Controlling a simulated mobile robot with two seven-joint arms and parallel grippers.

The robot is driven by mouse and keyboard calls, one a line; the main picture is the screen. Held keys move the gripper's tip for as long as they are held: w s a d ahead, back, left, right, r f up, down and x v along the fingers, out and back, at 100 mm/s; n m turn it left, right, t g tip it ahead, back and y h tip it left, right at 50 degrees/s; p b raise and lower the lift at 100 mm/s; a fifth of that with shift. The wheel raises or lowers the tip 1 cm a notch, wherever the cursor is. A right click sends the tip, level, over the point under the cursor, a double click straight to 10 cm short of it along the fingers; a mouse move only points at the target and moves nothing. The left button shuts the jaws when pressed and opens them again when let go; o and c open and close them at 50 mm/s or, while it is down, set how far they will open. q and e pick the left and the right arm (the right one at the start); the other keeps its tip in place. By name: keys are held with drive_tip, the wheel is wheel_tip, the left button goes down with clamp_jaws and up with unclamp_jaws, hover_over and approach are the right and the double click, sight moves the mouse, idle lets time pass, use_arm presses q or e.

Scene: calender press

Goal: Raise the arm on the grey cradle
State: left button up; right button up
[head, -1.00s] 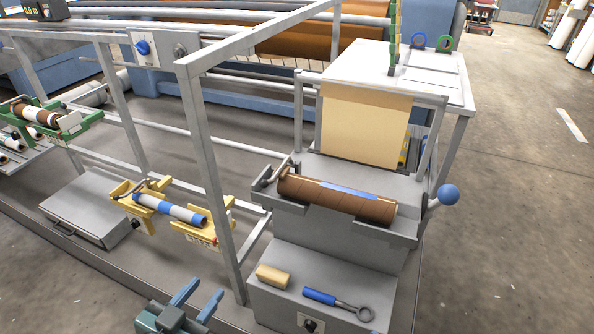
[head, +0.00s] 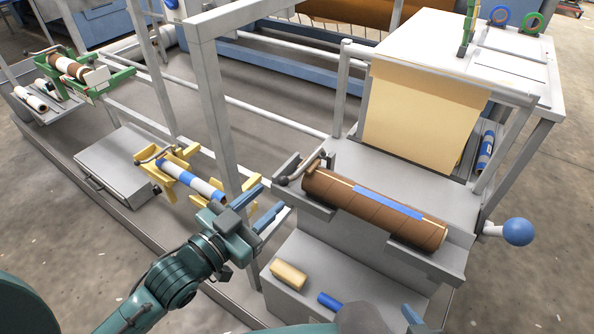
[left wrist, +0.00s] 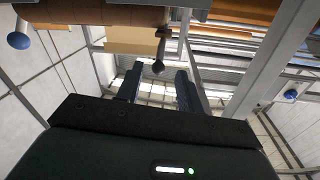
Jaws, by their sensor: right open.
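The grey cradle (head: 425,262) holds a brown roll (head: 375,208) with a blue and cream strip. Its arm (head: 303,172), a short metal lever with a dark ball end, lies low at the roll's left end. In the left wrist view the arm (left wrist: 160,48) hangs between and beyond my fingers, apart from them. My left gripper (head: 266,202) is open and empty, just left of the cradle's left end, pointing toward it. My right gripper (head: 411,316) shows only partly at the bottom edge, open, below the cradle; most of it is hidden.
A grey upright post (head: 215,110) stands close behind my left gripper. A yellow cradle (head: 178,178) with a blue-white roll is to the left, a green cradle (head: 112,78) beyond. A tan block (head: 288,275) and blue handle (head: 330,301) lie on the lower ledge. A blue ball lever (head: 517,232) sticks out right.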

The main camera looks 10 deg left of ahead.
sight(295, 174)
use_arm(q)
drive_tip(key=x, duration=0.9)
drive_tip(key=shift+w+d, duration=0.15)
drive_tip(key=shift+w, duration=0.2)
clamp_jaws()
